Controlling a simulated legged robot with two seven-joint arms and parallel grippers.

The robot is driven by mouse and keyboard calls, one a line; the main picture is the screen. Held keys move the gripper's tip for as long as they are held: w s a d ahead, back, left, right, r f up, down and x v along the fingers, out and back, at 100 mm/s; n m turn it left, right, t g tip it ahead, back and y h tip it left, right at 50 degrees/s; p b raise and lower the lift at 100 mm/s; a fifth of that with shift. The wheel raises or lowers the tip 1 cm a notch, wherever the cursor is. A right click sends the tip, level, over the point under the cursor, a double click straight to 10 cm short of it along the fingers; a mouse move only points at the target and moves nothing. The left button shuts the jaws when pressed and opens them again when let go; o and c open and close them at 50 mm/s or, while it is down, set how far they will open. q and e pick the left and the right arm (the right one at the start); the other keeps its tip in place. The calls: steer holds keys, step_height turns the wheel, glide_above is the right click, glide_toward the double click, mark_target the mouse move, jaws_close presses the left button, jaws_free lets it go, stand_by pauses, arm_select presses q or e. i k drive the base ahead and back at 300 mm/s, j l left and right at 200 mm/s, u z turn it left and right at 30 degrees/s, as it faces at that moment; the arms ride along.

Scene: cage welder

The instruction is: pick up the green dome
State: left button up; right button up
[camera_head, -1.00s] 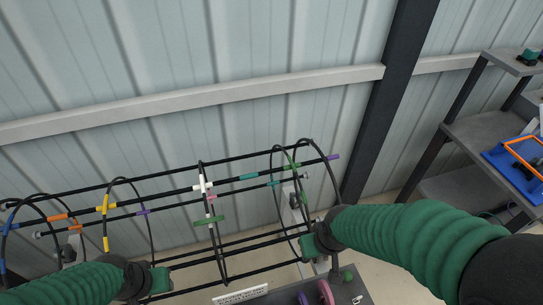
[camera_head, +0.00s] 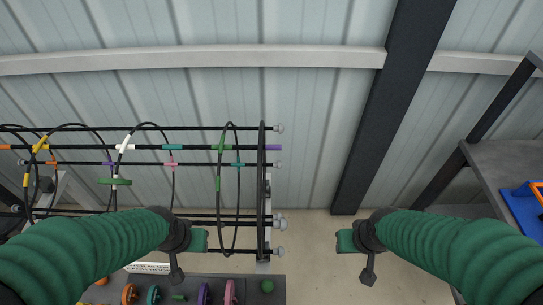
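The green dome (camera_head: 267,286) is a small round green thing on the right part of the dark table (camera_head: 276,278) at the bottom of the head view. My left gripper (camera_head: 200,240) is in front of the cage, up and left of the dome. My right gripper (camera_head: 345,241) is over bare floor, up and right of the dome. Neither gripper touches the dome. Both have green tips, and I cannot tell whether their fingers are open or shut. The table's near part is cut off by the frame.
A black wire cage (camera_head: 200,129) with coloured markers stands behind the table. Pink (camera_head: 230,291), purple (camera_head: 204,293), teal and orange pieces stand left of the dome. A grey shelf (camera_head: 510,175) with a blue tray (camera_head: 526,208) is at right. The floor right of the table is clear.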

mark_target(267, 286)
steer(key=k+j, duration=0.1)
steer(key=k, duration=0.5)
steer(key=j, duration=0.8)
steer(key=z, duration=0.05)
